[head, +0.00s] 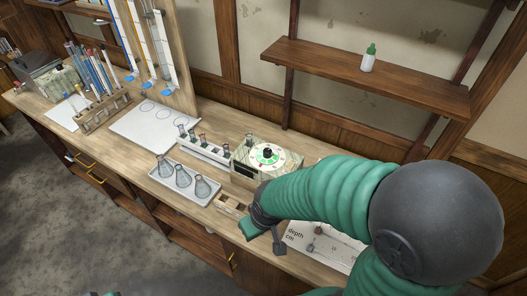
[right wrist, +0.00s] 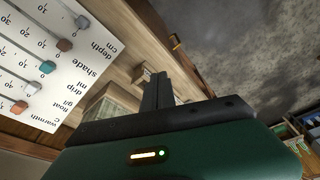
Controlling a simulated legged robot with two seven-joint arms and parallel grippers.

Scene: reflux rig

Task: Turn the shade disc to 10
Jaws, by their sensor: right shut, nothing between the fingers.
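The shade disc (head: 267,155) is a white round dial with red and green marks and a black centre knob. It lies on top of a pale patterned box (head: 243,170) at the middle of the bench. Its numbers are too small to read in the head view. My right gripper (head: 279,246) is in front of the box, at the bench's front edge, apart from the disc. In the right wrist view its dark fingers (right wrist: 157,92) are together and hold nothing.
A white scale board (right wrist: 45,60) with several sliders lies right of the box, partly behind my right arm. A flask tray (head: 181,202), a vial rack (head: 203,153) and a small wooden holder (head: 226,207) stand left of the gripper. A shelf (head: 365,75) hangs above.

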